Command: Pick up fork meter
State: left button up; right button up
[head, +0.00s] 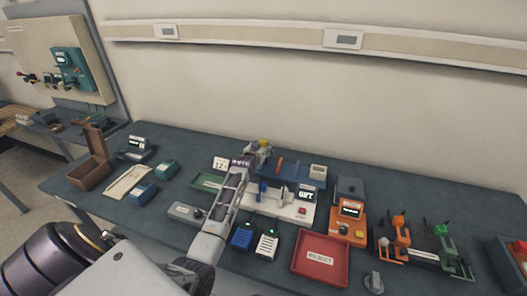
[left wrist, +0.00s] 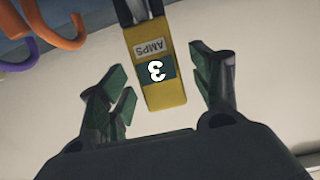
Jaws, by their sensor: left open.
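The fork meter, a yellow block labelled AMPS with an upside-down 3 on a dark panel (left wrist: 160,75), shows in the left wrist view. Its upper end runs out of the picture. My left gripper (left wrist: 162,88) is open, with one finger on each side of the meter and a visible gap on both sides. In the head view my left gripper (head: 254,150) is at the back of the bench by the wall, and a small yellow patch (head: 264,142) shows at its tip. My right gripper is not in view.
Orange and purple hooks (left wrist: 62,32) are close by on the left in the wrist view.

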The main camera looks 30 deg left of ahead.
pick_arm(q)
jog(key=shift+c, duration=0.3)
jog(key=c, duration=1.1)
jog(key=shift+c, duration=0.2)
notch_tip(320, 180, up, 10)
jog(key=shift+b, duration=0.4)
